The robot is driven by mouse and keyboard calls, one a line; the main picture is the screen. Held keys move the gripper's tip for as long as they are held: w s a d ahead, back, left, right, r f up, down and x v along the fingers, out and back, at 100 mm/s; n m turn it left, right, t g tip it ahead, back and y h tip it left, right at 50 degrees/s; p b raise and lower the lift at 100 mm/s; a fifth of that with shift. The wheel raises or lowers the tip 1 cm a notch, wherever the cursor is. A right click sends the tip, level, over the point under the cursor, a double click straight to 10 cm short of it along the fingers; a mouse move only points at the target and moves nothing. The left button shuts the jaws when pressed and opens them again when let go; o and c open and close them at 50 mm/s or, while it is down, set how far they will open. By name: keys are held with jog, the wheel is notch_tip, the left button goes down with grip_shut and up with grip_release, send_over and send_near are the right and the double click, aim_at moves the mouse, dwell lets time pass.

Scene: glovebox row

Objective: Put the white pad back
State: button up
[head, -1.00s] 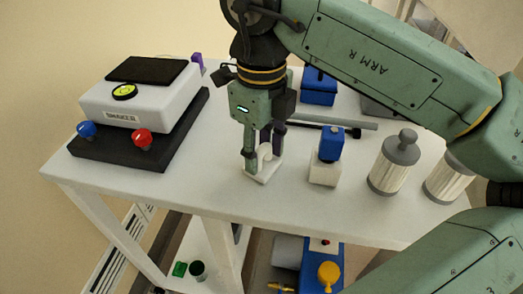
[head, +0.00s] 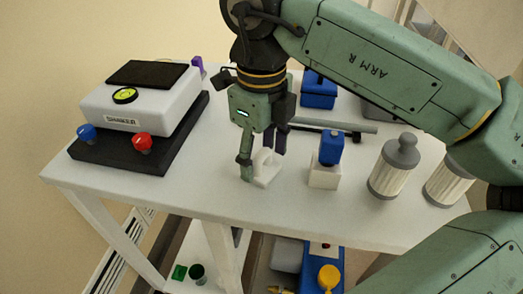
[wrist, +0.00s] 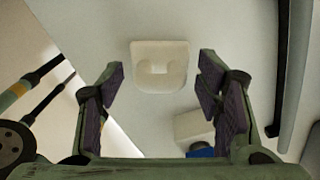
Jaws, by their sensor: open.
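My gripper (head: 262,164) is open with nothing held. In the head view its fingers come down beside the pad's handle, and one finger hides part of the pad. In the wrist view the open fingers (wrist: 158,75) stand on either side with clear space between.
A white block with a blue top (head: 327,163) stands just right of the pad. Grey-capped ribbed canisters (head: 393,170) stand further right. A shaker (head: 140,108) on a black base is at left. A grey rod (head: 335,125) and blue box (head: 318,92) lie behind. The table's front edge is close.

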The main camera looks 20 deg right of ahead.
aim_at(261, 151)
notch_tip(261, 151, up, 12)
jog(key=p, duration=0.7)
jog(key=shift+p, duration=0.4)
